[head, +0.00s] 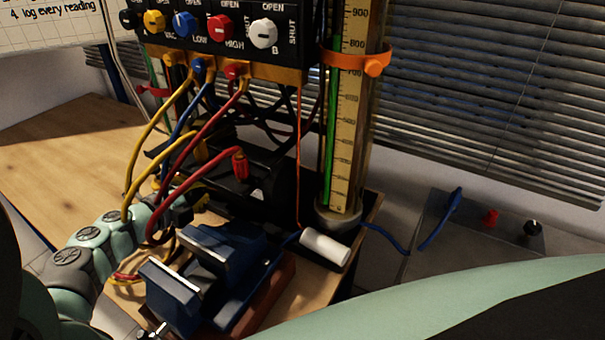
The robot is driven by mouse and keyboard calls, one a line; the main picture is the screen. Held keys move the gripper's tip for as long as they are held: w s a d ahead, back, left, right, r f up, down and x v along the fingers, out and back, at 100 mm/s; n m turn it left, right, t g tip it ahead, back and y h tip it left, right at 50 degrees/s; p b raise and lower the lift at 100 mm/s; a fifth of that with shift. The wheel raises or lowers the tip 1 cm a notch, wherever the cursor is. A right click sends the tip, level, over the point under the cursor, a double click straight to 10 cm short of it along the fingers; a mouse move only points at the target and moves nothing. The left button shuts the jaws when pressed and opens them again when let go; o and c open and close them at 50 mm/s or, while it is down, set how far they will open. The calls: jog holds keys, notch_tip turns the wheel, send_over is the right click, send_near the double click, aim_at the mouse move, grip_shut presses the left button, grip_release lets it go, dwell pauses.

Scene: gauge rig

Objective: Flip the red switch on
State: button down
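A small red part (490,216), which looks like the red switch, stands on a grey box at the right. It is too small to tell its position. A red round knob (220,27) also sits on the black valve panel at the top, between blue and white knobs. My mint-green arm links show at the lower left and across the lower right. A dark part (181,208) at the end of the left links, among the hoses, may be my gripper. Its fingers cannot be made out, and it is well left of the grey box.
The grey box (455,262) also carries a black knob (533,229) and a blue cable (440,217). Yellow, blue and red hoses hang from the panel. Blinds are behind.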

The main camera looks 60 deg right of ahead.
jog(key=shift+x, duration=1.15)
jog(key=shift+s, duration=0.1)
